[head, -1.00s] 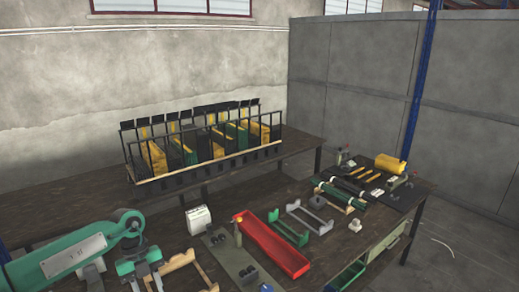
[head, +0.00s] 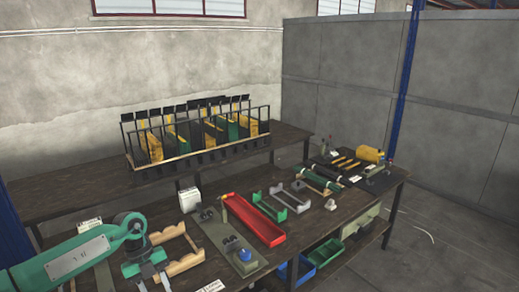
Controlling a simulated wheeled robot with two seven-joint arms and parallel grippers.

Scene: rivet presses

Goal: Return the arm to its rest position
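My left arm (head: 70,262), green with a grey plate, comes in at the lower left of the head view. Its gripper (head: 150,284) points down at the bottom edge, beside a wooden cradle (head: 178,262) on the workbench. The fingertips are cut off or too small to read, so I cannot tell whether it is open or shut, or whether it holds anything. My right gripper is not in view.
The workbench (head: 300,232) carries a red tray (head: 253,220), a grey-green plate with a blue knob (head: 245,254), green and grey brackets and a dark mat with yellow tools. A rack (head: 200,150) with yellow and green panels stands behind. Bins sit below the bench.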

